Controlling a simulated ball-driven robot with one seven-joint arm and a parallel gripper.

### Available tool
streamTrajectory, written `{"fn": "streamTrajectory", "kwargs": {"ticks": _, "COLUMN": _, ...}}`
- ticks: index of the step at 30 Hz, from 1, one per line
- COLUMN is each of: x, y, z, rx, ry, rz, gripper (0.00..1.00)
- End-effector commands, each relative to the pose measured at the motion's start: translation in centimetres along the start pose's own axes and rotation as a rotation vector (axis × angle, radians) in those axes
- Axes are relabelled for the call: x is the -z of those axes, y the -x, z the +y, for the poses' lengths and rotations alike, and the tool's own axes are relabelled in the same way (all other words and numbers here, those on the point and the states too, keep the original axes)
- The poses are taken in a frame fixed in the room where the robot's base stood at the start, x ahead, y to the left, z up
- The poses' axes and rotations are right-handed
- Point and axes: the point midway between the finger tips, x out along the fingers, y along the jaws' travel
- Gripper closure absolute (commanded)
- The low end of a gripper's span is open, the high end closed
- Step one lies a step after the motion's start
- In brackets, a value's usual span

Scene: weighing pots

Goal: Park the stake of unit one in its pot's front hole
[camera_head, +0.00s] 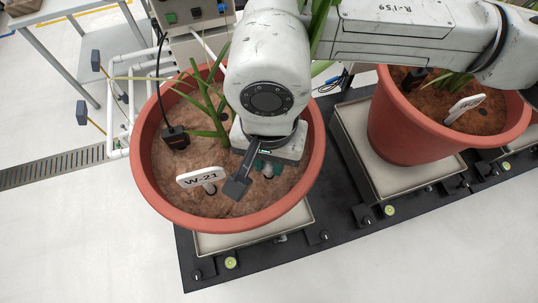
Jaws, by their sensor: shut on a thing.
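The left terracotta pot (146,165) holds brown soil, a green plant (208,118) and a white tag marked W-21 (200,177). My gripper (266,166) points down over the right front part of the soil.
A black sensor block (174,137) with a cable stands in the left soil. The pot rests on a pale scale plate (215,243) on a black base (190,268). A second pot (400,135) stands to the right. White pipes and a metal table (75,12) are behind left.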

Motion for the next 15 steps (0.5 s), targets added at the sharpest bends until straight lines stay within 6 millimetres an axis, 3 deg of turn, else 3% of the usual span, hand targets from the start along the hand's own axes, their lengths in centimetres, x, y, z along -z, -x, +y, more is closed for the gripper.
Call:
{"fn": "streamTrajectory", "kwargs": {"ticks": 10, "x": 0.0, "y": -0.22, "z": 0.0, "rx": 0.0, "ry": 0.0, "rz": 0.0, "gripper": 1.0}}
{"fn": "streamTrajectory", "kwargs": {"ticks": 11, "x": 0.0, "y": -0.22, "z": 0.0, "rx": 0.0, "ry": 0.0, "rz": 0.0, "gripper": 0.74}}
{"fn": "streamTrajectory", "kwargs": {"ticks": 15, "x": 0.0, "y": -0.22, "z": 0.0, "rx": 0.0, "ry": 0.0, "rz": 0.0, "gripper": 0.61}}
